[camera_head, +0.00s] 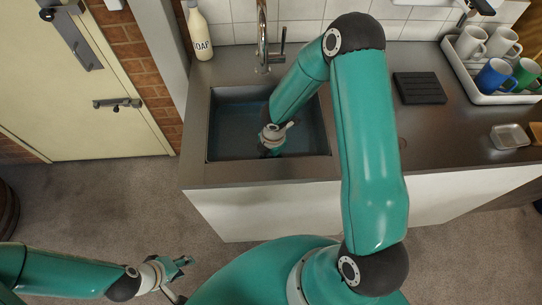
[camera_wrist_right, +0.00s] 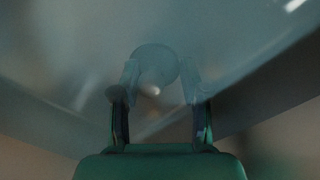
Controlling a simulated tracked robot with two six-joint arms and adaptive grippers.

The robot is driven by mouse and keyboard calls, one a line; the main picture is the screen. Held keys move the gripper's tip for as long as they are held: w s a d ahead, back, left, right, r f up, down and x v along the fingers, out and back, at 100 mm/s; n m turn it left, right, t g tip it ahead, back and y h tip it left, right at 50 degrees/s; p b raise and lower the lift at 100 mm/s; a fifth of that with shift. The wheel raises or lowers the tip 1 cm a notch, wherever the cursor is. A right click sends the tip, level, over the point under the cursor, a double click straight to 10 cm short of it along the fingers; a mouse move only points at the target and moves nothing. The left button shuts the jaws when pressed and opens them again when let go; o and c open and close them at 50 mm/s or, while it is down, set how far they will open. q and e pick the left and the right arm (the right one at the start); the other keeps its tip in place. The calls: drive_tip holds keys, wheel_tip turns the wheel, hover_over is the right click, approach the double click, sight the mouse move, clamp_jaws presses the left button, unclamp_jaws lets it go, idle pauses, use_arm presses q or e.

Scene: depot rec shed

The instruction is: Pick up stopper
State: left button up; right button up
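The stopper (camera_wrist_right: 154,62) shows dimly through the water in the right wrist view, as a round dark disc with a pale knob facing the camera. My right gripper (camera_wrist_right: 160,78) is open, with one finger on each side of the knob and visible gaps between. Whether a finger touches the disc, I cannot tell. In the head view, my right arm reaches down into the sink (camera_head: 222,97), and the stopper is not visible there. My left gripper (camera_head: 182,276) is open and empty above the floor, at the lower left.
To the right are a black ribbed pad (camera_head: 419,88), a rack of mugs (camera_head: 462,70) and a small dish (camera_head: 509,137).

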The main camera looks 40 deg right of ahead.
drive_tip(key=c, duration=0.6)
drive_tip(key=shift+r, duration=0.1)
